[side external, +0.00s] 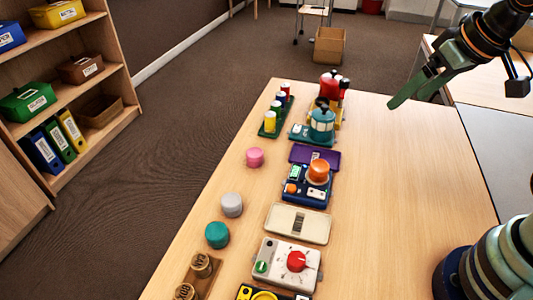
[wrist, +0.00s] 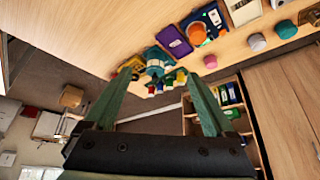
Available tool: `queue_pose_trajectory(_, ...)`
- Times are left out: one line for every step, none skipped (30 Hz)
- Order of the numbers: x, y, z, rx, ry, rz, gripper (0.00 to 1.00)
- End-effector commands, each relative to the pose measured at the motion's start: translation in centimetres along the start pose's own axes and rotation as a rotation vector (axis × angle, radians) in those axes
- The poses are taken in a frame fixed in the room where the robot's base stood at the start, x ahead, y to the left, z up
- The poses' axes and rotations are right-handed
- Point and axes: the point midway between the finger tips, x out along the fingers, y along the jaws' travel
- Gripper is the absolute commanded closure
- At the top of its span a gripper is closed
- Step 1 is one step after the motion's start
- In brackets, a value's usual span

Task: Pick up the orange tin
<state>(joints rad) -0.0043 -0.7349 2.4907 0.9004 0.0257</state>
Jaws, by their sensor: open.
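The orange tin (side external: 318,172) is a short round orange piece. It appears to rest on a dark blue box (side external: 318,196) near the middle of the table; whether it touches the box's parts is hard to tell. The orange tin also shows near the top of the wrist view (wrist: 195,35). My gripper (side external: 410,95) is open and empty, raised to the right of the tin and toward the far end of the table. In the wrist view its two green fingers (wrist: 158,75) stand wide apart with nothing held between them.
Pink (side external: 255,157), grey (side external: 231,204) and teal (side external: 217,235) tins stand left of the boxes. A purple box (side external: 300,153) and a teal lantern-like object (side external: 321,122) stand beyond the orange tin. A beige box (side external: 299,222) is nearer. The table's right side is clear.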

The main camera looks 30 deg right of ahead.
Motion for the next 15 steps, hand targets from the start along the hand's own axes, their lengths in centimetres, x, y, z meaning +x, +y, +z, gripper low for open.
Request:
queue_pose_trajectory(0.2, -0.2, -0.2, 0.028, -0.014, -0.003, 0.11)
queue_pose_trajectory(0.4, -0.4, -0.4, 0.054, -0.024, -0.005, 0.11)
queue_pose_trajectory(0.7, -0.7, -0.7, 0.099, -0.04, -0.007, 0.11)
queue_pose_trajectory(0.9, -1.0, -0.9, 0.14, -0.056, -0.008, 0.11)
queue_pose_trajectory(1.3, -1.4, -1.2, 0.185, -0.072, -0.009, 0.11)
queue_pose_trajectory(1.8, -1.8, -1.6, 0.251, -0.097, -0.007, 0.11)
queue_pose_trajectory(2.2, -2.2, -1.9, 0.304, -0.116, -0.005, 0.11)
queue_pose_trajectory(2.6, -2.6, -2.1, 0.357, -0.136, -0.001, 0.11)
queue_pose_trajectory(3.3, -3.2, -2.5, 0.43, -0.161, 0.007, 0.11)
queue_pose_trajectory(3.8, -3.6, -2.8, 0.483, -0.178, 0.014, 0.11)
queue_pose_trajectory(4.3, -4.0, -3.0, 0.536, -0.196, 0.023, 0.11)
queue_pose_trajectory(5.0, -4.6, -3.3, 0.607, -0.219, 0.037, 0.11)
queue_pose_trajectory(5.6, -5.1, -3.4, 0.659, -0.236, 0.048, 0.11)
queue_pose_trajectory(6.2, -5.5, -3.6, 0.712, -0.253, 0.062, 0.11)
queue_pose_trajectory(7.0, -6.2, -3.8, 0.78, -0.273, 0.081, 0.11)
